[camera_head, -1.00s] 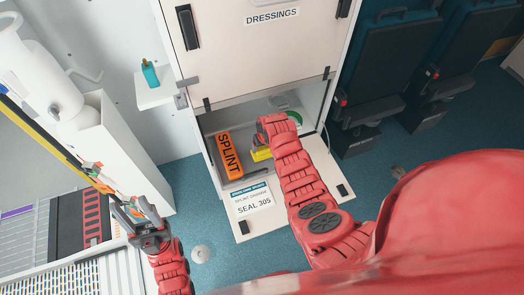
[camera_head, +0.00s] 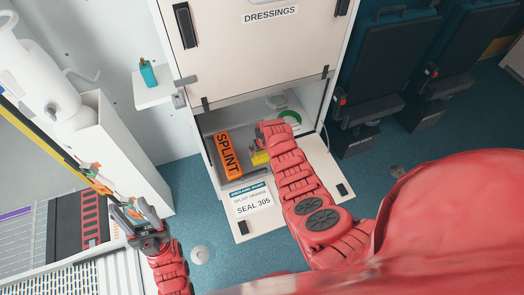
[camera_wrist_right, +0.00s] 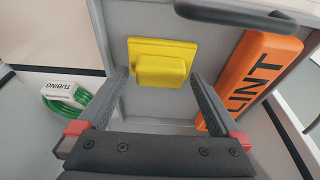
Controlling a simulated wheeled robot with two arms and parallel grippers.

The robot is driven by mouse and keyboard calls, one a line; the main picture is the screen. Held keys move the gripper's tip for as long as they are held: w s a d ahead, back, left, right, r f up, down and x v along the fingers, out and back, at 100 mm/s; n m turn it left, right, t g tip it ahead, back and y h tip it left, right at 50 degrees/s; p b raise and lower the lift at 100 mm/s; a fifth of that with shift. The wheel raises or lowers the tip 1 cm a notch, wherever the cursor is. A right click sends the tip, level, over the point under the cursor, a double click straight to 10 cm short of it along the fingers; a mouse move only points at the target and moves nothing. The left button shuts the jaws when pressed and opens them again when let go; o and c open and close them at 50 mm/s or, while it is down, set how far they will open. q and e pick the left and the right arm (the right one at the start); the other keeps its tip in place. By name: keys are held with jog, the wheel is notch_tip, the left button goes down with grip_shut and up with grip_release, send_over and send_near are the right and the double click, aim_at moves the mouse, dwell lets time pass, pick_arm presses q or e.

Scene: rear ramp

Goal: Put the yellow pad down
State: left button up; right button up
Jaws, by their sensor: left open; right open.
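The yellow pad (camera_head: 260,158) rests inside the open compartment, partly hidden behind my right arm. In the right wrist view, the pad (camera_wrist_right: 162,64) is a flat yellow plate with a raised block, lying on a light grey surface. My right gripper (camera_wrist_right: 160,78) is open, with its fingers apart on either side of the pad's near part and no visible grip on it. In the head view, the right gripper (camera_head: 257,145) is mostly hidden by its wrist. My left gripper (camera_head: 137,211) is open at the lower left, away from the compartment.
An orange splint box (camera_head: 228,155) lies left of the pad in the compartment. Green tubing (camera_head: 290,117) is at the back right; its label shows in the wrist view (camera_wrist_right: 62,88). The lowered door (camera_head: 245,212) carries a seal label. A dark handle bar (camera_wrist_right: 235,15) crosses above.

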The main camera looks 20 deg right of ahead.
jog(key=shift+r, duration=0.1)
jog(key=shift+r, duration=0.15)
jog(key=shift+s+r+p, duration=0.2)
jog(key=shift+r+p, duration=0.15)
jog(key=shift+r, duration=0.25)
jog(key=v, duration=1)
jog(key=shift+r+p, duration=0.3)
jog(key=shift+p, duration=0.15)
